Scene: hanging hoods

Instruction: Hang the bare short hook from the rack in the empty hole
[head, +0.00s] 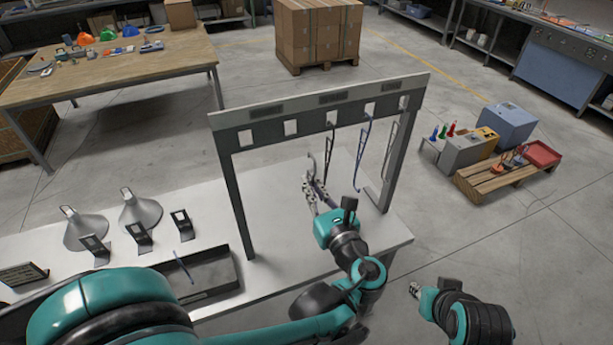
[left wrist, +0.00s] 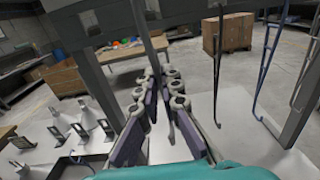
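The rack (head: 320,105) is a dark frame with a row of square holes in its top beam. The two left holes (head: 245,137) look empty. My left gripper (head: 313,183) is at the rack opening, its fingers nearly together.
The white table (head: 285,262) under the rack holds two grey cone hoods (head: 141,212), several small dark brackets (head: 138,233) and a dark tray (head: 208,275) at left. A pallet (head: 508,178) stands on the floor at right. The tabletop below the rack is mostly clear.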

